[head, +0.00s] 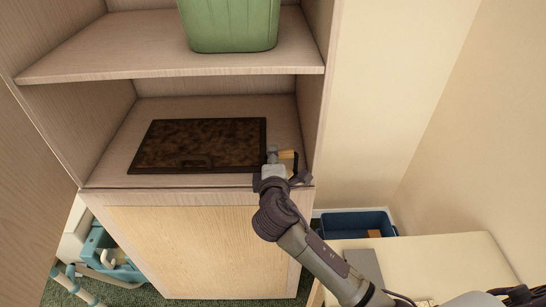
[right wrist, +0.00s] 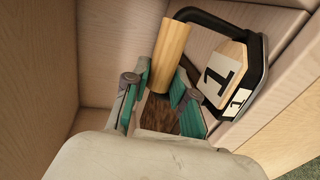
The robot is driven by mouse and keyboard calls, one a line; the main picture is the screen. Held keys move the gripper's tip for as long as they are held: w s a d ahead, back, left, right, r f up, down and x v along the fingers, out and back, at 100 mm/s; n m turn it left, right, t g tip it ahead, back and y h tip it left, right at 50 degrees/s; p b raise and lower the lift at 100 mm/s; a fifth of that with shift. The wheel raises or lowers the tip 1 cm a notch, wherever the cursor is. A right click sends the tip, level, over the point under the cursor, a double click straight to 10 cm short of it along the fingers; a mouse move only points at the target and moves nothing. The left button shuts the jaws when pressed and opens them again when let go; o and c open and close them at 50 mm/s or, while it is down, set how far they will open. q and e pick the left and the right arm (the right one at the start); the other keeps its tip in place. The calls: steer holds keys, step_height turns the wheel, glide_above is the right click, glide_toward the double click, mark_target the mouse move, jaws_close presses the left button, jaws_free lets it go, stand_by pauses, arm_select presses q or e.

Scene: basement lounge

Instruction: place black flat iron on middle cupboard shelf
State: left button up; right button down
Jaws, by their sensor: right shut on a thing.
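The black flat iron (right wrist: 232,72) has a wooden grip and a pale face marked with a 1. In the right wrist view its wooden grip (right wrist: 169,58) lies between the fingers of my right gripper (right wrist: 158,88). In the head view the iron (head: 288,155) is mostly hidden behind my right gripper (head: 274,158), which is shut on it. They are at the right front of the middle cupboard shelf (head: 215,108), close to the right side wall. I cannot tell whether the iron touches the shelf. My left gripper is not in view.
A dark brown mottled flat case (head: 200,145) lies across the middle of the same shelf, left of my gripper. A green bin (head: 230,25) stands on the shelf above (head: 110,58). A blue bin (head: 350,224) is on the floor at the right.

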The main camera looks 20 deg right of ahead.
steer(key=c, duration=1.3)
jaws_free()
steer(key=shift+f, duration=0.1)
steer(key=o, duration=0.4)
steer(key=shift+c, duration=0.2)
